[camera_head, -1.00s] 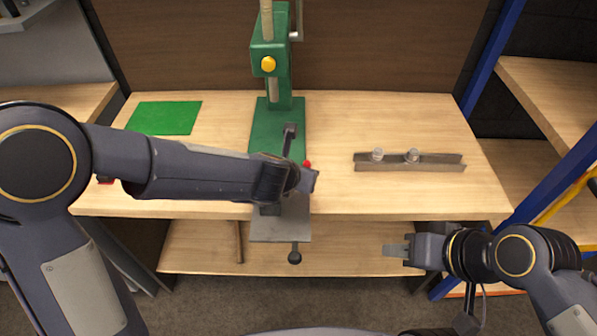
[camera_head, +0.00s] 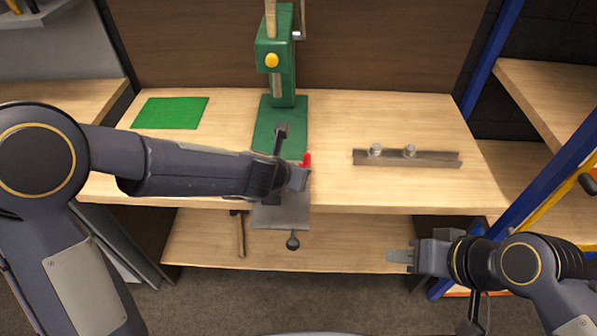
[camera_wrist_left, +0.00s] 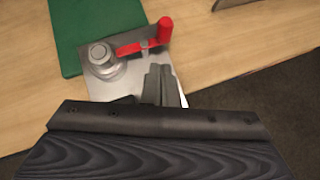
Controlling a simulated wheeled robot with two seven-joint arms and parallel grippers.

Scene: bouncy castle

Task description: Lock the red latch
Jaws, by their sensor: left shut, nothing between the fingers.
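The red latch (camera_head: 306,160) shows only in part in the head view, just beyond my left gripper (camera_head: 300,178). In the left wrist view the red latch (camera_wrist_left: 148,42) is a flat red arm with an upright knob at its right end. It lies over a grey metal plate (camera_wrist_left: 166,68), beside a round metal post (camera_wrist_left: 101,57). My left gripper's fingers (camera_wrist_left: 158,84) are shut and empty. They are just on the near side of the latch; I cannot tell whether they touch it. My right gripper (camera_head: 400,256) hangs low at the right, in front of the bench, away from the latch.
A green press (camera_head: 278,70) stands on the wooden bench (camera_head: 330,120) behind the latch. A green mat (camera_head: 170,113) lies at the left and a metal bar with knobs (camera_head: 405,158) at the right. A hammer (camera_head: 240,235) lies on the lower shelf. Blue uprights stand at the right.

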